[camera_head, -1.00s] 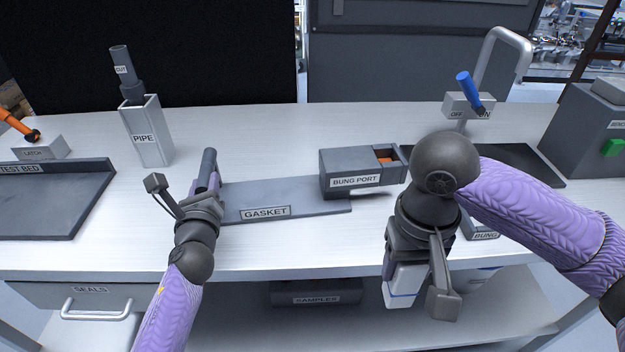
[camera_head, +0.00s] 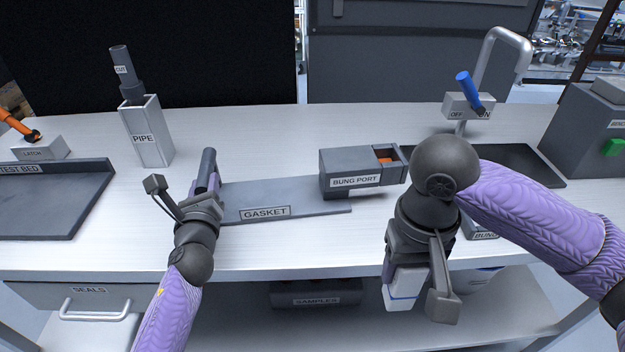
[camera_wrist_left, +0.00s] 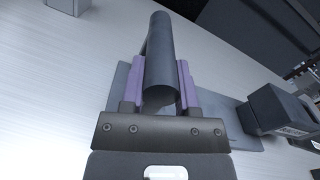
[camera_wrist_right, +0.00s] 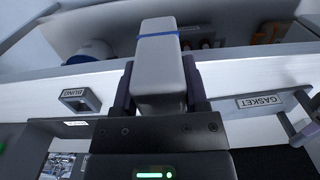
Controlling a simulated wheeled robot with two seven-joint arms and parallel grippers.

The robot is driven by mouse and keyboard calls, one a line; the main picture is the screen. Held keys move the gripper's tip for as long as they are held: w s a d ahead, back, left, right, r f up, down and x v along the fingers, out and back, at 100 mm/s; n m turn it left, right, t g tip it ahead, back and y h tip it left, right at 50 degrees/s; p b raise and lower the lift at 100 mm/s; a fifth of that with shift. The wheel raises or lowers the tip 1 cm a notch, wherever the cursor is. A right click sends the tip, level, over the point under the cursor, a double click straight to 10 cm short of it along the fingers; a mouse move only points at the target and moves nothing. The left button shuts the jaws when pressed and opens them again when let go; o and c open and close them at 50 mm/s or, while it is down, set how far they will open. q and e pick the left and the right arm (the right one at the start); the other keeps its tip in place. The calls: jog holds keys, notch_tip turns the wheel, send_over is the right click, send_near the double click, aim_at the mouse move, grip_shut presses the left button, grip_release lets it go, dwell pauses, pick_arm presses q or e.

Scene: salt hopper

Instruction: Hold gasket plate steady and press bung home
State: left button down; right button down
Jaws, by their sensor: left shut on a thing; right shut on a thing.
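The gasket plate (camera_head: 285,196) lies flat on the bench, with a dark upright round handle (camera_head: 208,165) at its left end. My left gripper (camera_head: 205,185) is shut on this handle; the left wrist view shows purple fingers on both sides of the handle (camera_wrist_left: 160,55). The bung port (camera_head: 350,172) is a dark box at the plate's right end, with orange showing inside its open right part. My right gripper (camera_wrist_right: 158,85) is shut on a pale block with a blue stripe, seemingly the bung (camera_wrist_right: 158,50). It hangs in front of the bench edge, apart from the port (camera_head: 402,285).
A holder labelled BUNG (camera_head: 482,236) sits near the front edge, partly behind my right arm. A lever switch (camera_head: 468,105), a pipe stand (camera_head: 148,135) and a test bed tray (camera_head: 55,205) stand around. Below are a SEALS drawer (camera_head: 90,300) and a SAMPLES bin (camera_head: 316,293).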

pick_arm(q)
jog(key=shift+s+f, duration=0.15)
jog(key=shift+f, duration=0.4)
pick_arm(e)
jog(key=shift+f, duration=0.1)
pick_arm(q)
jog(key=c, duration=0.7)
grip_release()
jog(key=shift+c, duration=0.2)
jog(key=o, duration=0.5)
jog(key=shift+w, duration=0.2)
jog(key=shift+c, duration=0.2)
pick_arm(e)
jog(key=shift+w, duration=0.15)
pick_arm(q)
jog(key=shift+r, duration=0.2)
jog(key=shift+s, duration=0.1)
